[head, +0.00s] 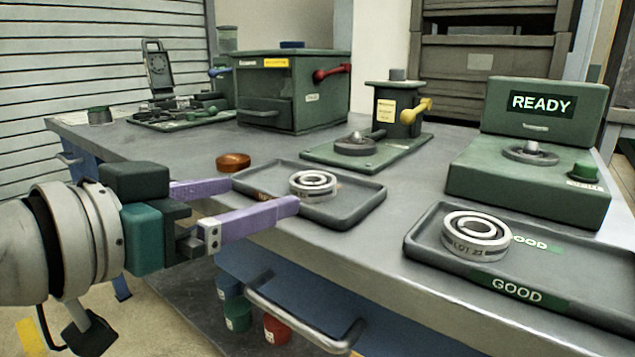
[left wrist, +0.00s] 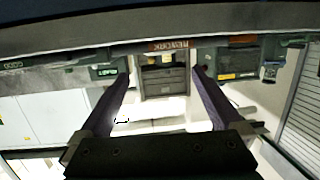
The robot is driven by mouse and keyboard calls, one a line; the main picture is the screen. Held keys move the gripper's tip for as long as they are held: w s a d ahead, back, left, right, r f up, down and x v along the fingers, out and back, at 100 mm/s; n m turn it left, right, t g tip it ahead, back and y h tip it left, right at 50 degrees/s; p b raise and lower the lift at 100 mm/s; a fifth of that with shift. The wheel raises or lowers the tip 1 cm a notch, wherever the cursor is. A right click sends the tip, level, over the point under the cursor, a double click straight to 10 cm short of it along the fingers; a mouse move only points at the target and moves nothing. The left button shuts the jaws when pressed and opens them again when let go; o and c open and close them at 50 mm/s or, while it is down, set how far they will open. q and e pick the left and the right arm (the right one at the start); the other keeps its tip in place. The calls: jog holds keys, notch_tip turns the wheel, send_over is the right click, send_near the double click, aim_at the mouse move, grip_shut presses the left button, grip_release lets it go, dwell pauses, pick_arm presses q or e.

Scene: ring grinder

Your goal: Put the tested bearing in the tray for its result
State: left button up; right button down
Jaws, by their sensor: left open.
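A steel bearing (head: 314,192) lies in the left dark tray (head: 362,202). Another bearing (head: 472,253), marked with a lot label, lies flat in the right tray (head: 420,246), whose front label reads GOOD. The green tester (head: 528,193) shows READY, and its spindle carries no large bearing. My left gripper (head: 264,194) is open and empty, its purple fingers at the front left of the left tray. In the left wrist view the open fingers (left wrist: 160,82) have nothing between them, and a REWORK label (left wrist: 168,45) shows beyond. My right gripper is not in view.
A green press with a yellow handle (head: 398,115) and a green box with a red handle (head: 292,92) stand at the back. A drawer handle (head: 300,322) sticks out below the bench's front edge.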

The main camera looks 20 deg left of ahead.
pick_arm(q)
jog(key=s+f+g+y, duration=0.2)
jog(key=s+f+g, duration=0.3)
jog(key=s, duration=0.6)
jog(key=s+f+n+g+y, duration=0.1)
jog(key=s+f+g, duration=0.5)
jog(key=s+f, duration=0.3)
jog(key=shift+s+a+f+g+y, duration=0.3)
jog(key=shift+s+a+f+y, duration=0.1)
jog(key=shift+s, duration=0.65)
jog(key=shift+r, duration=0.15)
notch_tip(320, 180, up, 64)
jog(key=p, duration=6.4)
jog(key=shift+f, duration=0.2)
